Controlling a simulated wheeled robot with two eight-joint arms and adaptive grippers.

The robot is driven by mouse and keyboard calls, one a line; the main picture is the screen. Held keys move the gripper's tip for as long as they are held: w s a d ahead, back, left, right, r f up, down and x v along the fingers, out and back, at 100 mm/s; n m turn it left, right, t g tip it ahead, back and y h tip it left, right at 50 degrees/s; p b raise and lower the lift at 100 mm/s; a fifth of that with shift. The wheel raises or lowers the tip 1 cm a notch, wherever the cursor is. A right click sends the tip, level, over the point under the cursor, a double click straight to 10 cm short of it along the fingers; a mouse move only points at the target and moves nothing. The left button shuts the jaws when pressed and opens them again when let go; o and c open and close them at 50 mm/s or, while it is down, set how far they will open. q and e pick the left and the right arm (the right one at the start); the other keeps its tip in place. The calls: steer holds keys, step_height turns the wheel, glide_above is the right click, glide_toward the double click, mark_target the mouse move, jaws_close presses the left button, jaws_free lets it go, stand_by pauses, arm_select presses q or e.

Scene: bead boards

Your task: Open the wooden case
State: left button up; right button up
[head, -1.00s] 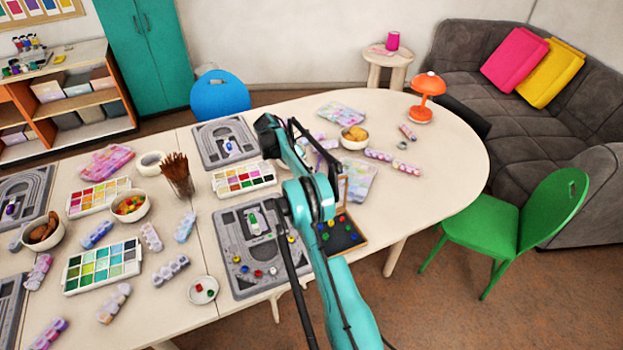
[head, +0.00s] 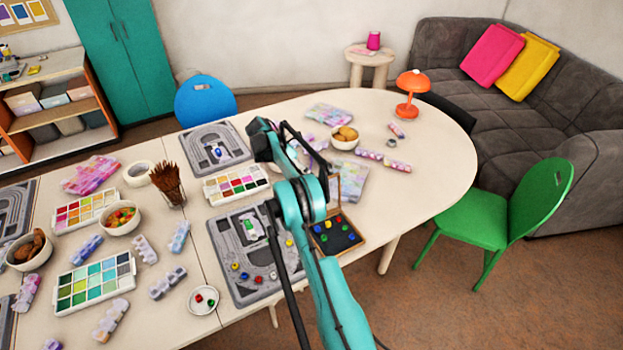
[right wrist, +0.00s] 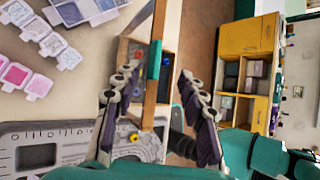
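The wooden case (head: 359,241) lies on the table, right of the nearest grey bead board. Its dark inside shows with yellow, blue and green beads. Its lid (head: 339,194) stands raised at the far side, seen nearly edge-on and partly hidden by my right arm. In the right wrist view the lid is a brown upright board (right wrist: 150,110) with a small teal piece on it. My right gripper (right wrist: 158,80) has its fingers spread on either side of the lid, with gaps showing. In the head view my right arm hides the gripper. My left gripper is not in view.
The grey bead board (head: 228,284) lies against the case's left side, with several loose beads. A paint palette (head: 236,186), a bowl (head: 344,144) and patterned packets lie beyond.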

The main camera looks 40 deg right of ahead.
steer(key=shift+r, duration=0.15)
step_height(320, 180, up, 10)
stand_by(0.4)
stand_by(0.5)
